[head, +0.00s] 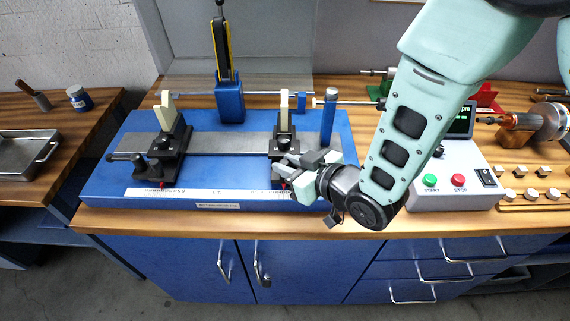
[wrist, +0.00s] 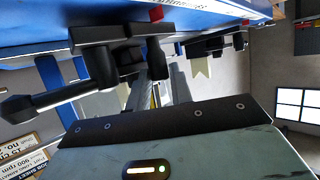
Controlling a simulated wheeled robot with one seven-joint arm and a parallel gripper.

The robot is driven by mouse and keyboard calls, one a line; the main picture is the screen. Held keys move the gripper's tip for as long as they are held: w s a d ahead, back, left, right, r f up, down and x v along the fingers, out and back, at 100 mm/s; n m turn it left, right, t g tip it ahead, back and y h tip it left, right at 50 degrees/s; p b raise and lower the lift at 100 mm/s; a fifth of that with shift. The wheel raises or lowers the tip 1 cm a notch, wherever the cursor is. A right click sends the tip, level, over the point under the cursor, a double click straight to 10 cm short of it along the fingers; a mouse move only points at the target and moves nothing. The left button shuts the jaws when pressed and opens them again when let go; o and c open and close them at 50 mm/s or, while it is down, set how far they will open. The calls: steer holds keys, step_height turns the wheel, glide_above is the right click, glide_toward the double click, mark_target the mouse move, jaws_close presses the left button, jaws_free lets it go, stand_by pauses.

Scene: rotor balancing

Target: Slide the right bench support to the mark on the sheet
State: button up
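The right bench support (head: 284,139) is a black block with a pale upright plate, standing on the grey rail of the blue balancing bench (head: 105,185). My gripper (head: 286,170) is at its front foot, with grey fingers apart around or beside it. The fingers hide part of the foot, and I cannot tell whether they press on it. In the wrist view, a black support with a side handle (wrist: 55,100) is close in front of my gripper. A white scale strip (head: 215,193) runs along the bench front; a target mark is not readable.
The left bench support (head: 165,152) stands farther left on the rail, with clear rail between. A blue post (head: 329,118) stands right of the right support. A yellow-and-black upright (head: 222,48) stands behind. A control box (head: 458,185) is at right. Printed sheets (wrist: 25,155) show in the wrist view.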

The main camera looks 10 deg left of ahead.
stand_by(0.4)
steer(key=p+v, duration=1.5)
steer(key=v, duration=0.2)
steer(key=shift+d+r, duration=0.1)
steer(key=shift+d, duration=0.05)
stand_by(0.3)
stand_by(0.6)
